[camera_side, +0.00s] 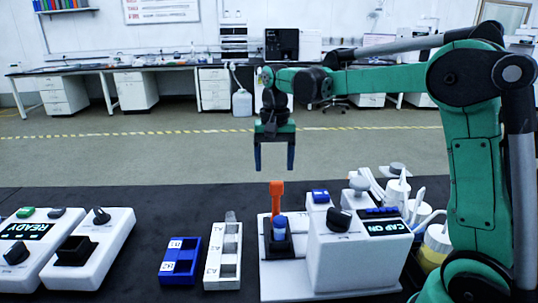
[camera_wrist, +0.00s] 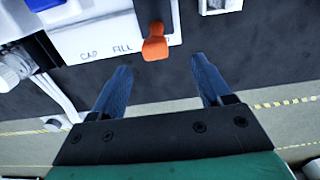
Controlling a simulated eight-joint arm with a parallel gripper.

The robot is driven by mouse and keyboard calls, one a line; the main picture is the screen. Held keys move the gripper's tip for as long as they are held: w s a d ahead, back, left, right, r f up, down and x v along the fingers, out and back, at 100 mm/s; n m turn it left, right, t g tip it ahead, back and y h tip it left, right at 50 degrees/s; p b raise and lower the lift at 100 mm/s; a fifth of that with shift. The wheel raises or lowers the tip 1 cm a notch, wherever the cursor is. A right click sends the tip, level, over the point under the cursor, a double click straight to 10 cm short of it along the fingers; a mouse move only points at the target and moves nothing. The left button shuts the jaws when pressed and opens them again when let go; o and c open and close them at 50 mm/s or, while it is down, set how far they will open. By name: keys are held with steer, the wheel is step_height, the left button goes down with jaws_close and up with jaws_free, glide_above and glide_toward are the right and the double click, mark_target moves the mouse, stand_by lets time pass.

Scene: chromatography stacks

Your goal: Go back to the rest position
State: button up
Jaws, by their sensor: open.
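My gripper (camera_side: 274,158) hangs in the air, pointing down, above the far edge of the dark bench. Its two blue fingers are apart with nothing between them. In the wrist view my gripper (camera_wrist: 160,88) also shows its fingers spread and empty. Below it in the side view stands an orange lever (camera_side: 277,192) on a white station; the lever also shows in the wrist view (camera_wrist: 155,45). My gripper is apart from both.
A white machine (camera_side: 345,255) with a "CAP ON" display stands right of the vial. A blue rack (camera_side: 181,265) and a white rack (camera_side: 222,268) stand left of it. Bottles and pipettes (camera_side: 410,195) crowd near my base.

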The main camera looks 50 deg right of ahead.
steer(key=shift+s+a+r, duration=0.15)
steer(key=shift+s+a, duration=0.1)
steer(key=s+a+f+n+t, duration=0.2)
steer(key=s+a+n+t, duration=0.5)
steer(key=s+a+n, duration=0.1)
steer(key=shift+s+n, duration=0.5)
steer(key=shift+s, duration=0.45)
